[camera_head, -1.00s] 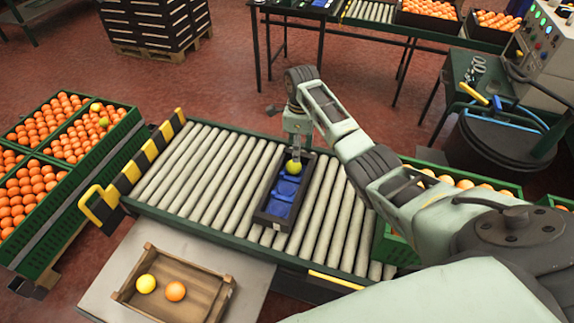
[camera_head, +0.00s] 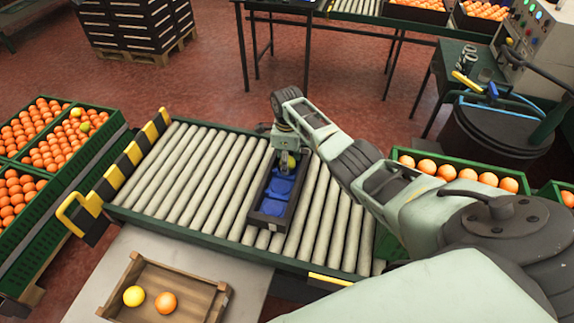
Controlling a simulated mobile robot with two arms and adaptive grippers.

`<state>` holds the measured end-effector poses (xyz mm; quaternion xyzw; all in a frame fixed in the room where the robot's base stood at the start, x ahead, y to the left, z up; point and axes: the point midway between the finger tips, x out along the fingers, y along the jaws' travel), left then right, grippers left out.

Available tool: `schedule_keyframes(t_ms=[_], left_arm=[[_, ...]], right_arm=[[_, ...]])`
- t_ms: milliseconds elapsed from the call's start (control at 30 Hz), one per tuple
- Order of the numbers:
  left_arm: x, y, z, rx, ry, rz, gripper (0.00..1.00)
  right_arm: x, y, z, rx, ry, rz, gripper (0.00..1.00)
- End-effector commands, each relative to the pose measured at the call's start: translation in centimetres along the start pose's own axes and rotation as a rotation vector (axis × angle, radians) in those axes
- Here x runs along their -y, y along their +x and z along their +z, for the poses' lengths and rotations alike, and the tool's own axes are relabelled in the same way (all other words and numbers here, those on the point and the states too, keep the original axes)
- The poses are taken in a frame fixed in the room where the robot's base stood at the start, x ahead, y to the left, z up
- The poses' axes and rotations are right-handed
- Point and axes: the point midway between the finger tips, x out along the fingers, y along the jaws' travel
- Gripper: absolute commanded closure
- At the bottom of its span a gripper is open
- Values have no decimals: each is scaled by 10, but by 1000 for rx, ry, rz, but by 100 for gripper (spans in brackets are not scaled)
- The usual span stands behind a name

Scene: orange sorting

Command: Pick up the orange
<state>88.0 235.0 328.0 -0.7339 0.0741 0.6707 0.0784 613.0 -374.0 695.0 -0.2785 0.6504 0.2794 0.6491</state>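The tray has blue padded hollows. An orange (camera_head: 166,303) and a yellow fruit (camera_head: 134,296) lie side by side in a wooden crate (camera_head: 205,298) at the bottom left. My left gripper is not in view.
Green crates of oranges (camera_head: 60,196) stand left of the conveyor (camera_head: 185,175). Another green crate of oranges (camera_head: 460,170) is at the right behind my arm. A yellow-black striped rail (camera_head: 133,152) edges the conveyor's left end. Several rollers around the tray are bare.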

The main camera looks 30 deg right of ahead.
Motion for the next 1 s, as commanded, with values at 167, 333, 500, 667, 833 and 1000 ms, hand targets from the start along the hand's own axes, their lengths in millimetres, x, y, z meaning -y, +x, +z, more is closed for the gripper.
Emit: schedule_keyframes(t_ms=[167,333,500,667,833,1000], left_arm=[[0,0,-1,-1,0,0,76],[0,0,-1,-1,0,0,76],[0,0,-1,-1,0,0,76],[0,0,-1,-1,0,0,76],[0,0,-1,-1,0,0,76],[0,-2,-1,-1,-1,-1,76]], right_arm=[[0,1,0,1,0,-1,55],[0,1,0,1,0,-1,65],[0,1,0,0,0,-1,80],[0,1,0,0,0,-1,90],[0,1,0,0,0,-1,90],[0,-6,0,1,0,-1,90]])
